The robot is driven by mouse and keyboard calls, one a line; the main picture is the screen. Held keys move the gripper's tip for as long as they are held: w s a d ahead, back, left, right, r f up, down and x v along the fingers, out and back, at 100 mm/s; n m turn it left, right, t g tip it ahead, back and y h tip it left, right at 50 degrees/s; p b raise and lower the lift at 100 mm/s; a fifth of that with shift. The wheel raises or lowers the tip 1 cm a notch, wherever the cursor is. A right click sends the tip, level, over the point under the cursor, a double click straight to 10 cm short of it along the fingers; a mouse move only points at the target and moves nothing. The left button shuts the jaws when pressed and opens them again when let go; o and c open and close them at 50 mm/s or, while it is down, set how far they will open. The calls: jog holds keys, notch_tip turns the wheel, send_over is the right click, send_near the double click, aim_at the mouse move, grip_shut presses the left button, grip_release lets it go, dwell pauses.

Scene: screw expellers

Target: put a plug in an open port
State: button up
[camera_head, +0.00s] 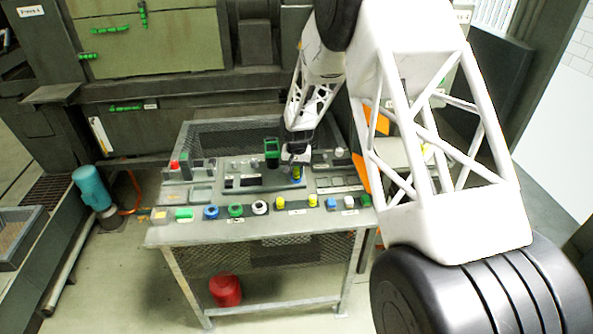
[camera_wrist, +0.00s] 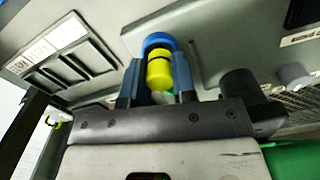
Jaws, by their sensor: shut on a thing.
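My gripper (camera_head: 297,160) is over the middle of the table and shut on a yellow plug (camera_wrist: 160,72). The plug also shows below the gripper in the head view (camera_head: 297,172). In the wrist view a blue ring (camera_wrist: 159,40) lies around or just beyond the plug's far end. I cannot tell whether the ring belongs to the plug or to the panel. Along the table's front edge are a blue ring-shaped fitting (camera_head: 210,212), a green one (camera_head: 236,210) and a white one (camera_head: 260,207). Which ports are open is too small to tell.
A tall green block (camera_head: 271,152) stands just left of my gripper. A black cylinder (camera_wrist: 240,85) is close beside the gripper. A red bucket (camera_head: 225,290) is underneath.

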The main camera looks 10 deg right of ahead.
jog(key=shift+f, duration=0.65)
dwell(1.8)
jog(key=o, duration=1)
jog(key=shift+f, duration=0.1)
jog(key=shift+s, duration=0.1)
jog(key=shift+c, duration=0.5)
jog(key=shift+o, duration=1.3)
jog(key=shift+r, duration=4.6)
